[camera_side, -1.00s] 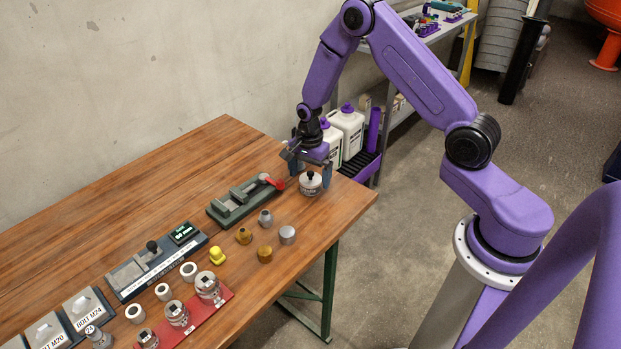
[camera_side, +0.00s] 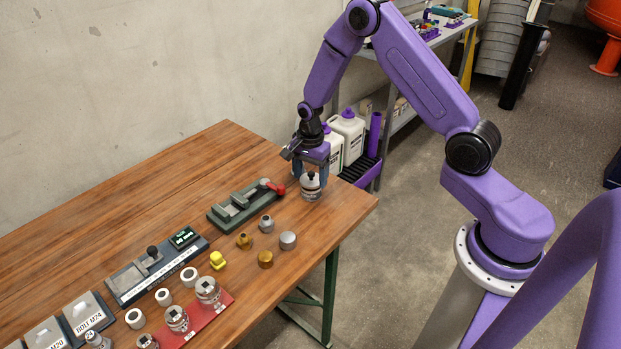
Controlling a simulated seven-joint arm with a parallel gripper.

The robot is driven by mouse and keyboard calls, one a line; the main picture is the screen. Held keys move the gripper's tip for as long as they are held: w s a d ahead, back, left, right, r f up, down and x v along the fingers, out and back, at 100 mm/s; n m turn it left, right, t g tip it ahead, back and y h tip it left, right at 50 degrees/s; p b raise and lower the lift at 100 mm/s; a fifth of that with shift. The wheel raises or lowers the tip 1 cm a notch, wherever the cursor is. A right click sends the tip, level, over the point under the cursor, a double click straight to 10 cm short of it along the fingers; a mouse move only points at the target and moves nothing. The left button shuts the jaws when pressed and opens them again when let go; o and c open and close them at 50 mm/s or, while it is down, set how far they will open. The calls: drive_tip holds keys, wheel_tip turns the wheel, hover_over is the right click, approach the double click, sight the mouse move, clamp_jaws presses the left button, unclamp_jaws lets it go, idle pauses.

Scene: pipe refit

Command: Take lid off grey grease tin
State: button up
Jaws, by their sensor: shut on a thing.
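The grey grease tin (camera_side: 311,193) stands upright near the right end of the wooden table. Its light grey lid (camera_side: 310,182) with a black knob is at its top. My gripper (camera_side: 311,175) points down over the tin, with a finger on either side of the lid, and is shut on it. The lid appears a little above the tin's body, with a dark band between them. At this size I cannot tell how wide the gap is.
A green vice-like fixture (camera_side: 242,203) with a red handle lies left of the tin. Several small fittings, including a grey one (camera_side: 287,240), stand in front. White bottles (camera_side: 346,138) stand on a shelf behind. The table's right edge is close to the tin.

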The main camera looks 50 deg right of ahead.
drive_tip(key=s+a+r, duration=0.2)
drive_tip(key=s+r, duration=0.9)
drive_tip(key=s, duration=0.3)
drive_tip(key=shift+s+a+f, duration=1.3)
drive_tip(key=shift+s+a, duration=0.65)
drive_tip(key=shift+a, duration=0.95)
hover_over(300, 220)
drive_tip(key=f, duration=0.9)
drive_tip(key=shift+s+f, duration=0.15)
drive_tip(key=shift+s, duration=0.1)
drive_tip(key=shift+w+f, duration=0.15)
drive_tip(key=shift+f, duration=0.05)
drive_tip(key=shift+w+f, duration=0.15)
drive_tip(key=shift+f, duration=1.55)
drive_tip(key=shift+f, duration=0.15)
